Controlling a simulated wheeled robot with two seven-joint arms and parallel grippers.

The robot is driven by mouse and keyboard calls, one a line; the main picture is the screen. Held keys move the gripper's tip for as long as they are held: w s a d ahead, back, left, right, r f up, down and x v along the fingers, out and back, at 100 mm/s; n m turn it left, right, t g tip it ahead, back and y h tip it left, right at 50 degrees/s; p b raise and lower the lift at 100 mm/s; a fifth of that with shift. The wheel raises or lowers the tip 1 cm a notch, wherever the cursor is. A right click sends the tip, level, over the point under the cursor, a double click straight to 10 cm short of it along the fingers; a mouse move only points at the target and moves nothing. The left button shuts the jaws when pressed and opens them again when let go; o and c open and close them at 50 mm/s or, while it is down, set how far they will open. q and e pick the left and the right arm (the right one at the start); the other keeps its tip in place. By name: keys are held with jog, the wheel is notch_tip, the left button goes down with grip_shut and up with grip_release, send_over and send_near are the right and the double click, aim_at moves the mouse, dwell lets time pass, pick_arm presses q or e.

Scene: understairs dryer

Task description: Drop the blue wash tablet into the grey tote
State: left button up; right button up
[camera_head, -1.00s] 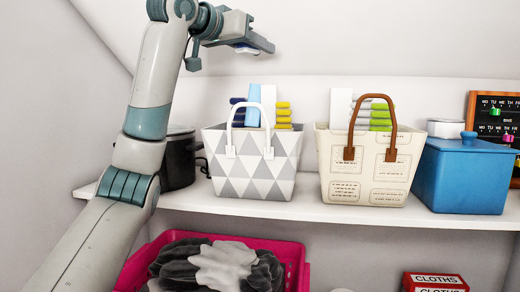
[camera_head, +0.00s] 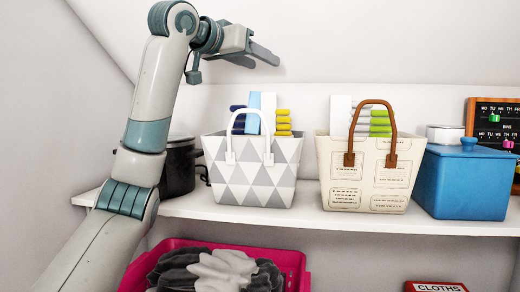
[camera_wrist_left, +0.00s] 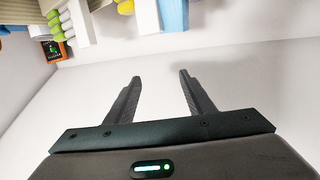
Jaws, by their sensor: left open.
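The grey tote (camera_head: 252,178), white with grey triangles and a white handle, stands upright on the shelf. Dark blue, light blue and yellow rolled or folded items stick up at its back. My left gripper (camera_head: 263,63) is above and behind the tote's handle, open and empty. Its two spread fingers (camera_wrist_left: 160,76) also show with nothing between them in the left wrist view. I do not see the blue wash tablet in either view, and the tote's inside is hidden by its front wall. My right gripper is not in view.
A cream tote (camera_head: 340,172) with brown handles and a blue lidded box (camera_head: 465,185) stand right of the grey tote on the shelf (camera_head: 300,211). A dark pot (camera_head: 178,168) is at its left. Below are a pink basket (camera_head: 292,262) of grey laundry and a cloths box (camera_head: 436,287).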

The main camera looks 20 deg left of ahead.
pick_arm(q)
jog(key=b+v, duration=0.8)
jog(key=v, duration=0.9)
jog(key=shift+s+a, duration=0.1)
jog(key=shift+s, duration=0.05)
jog(key=shift+f, duration=0.1)
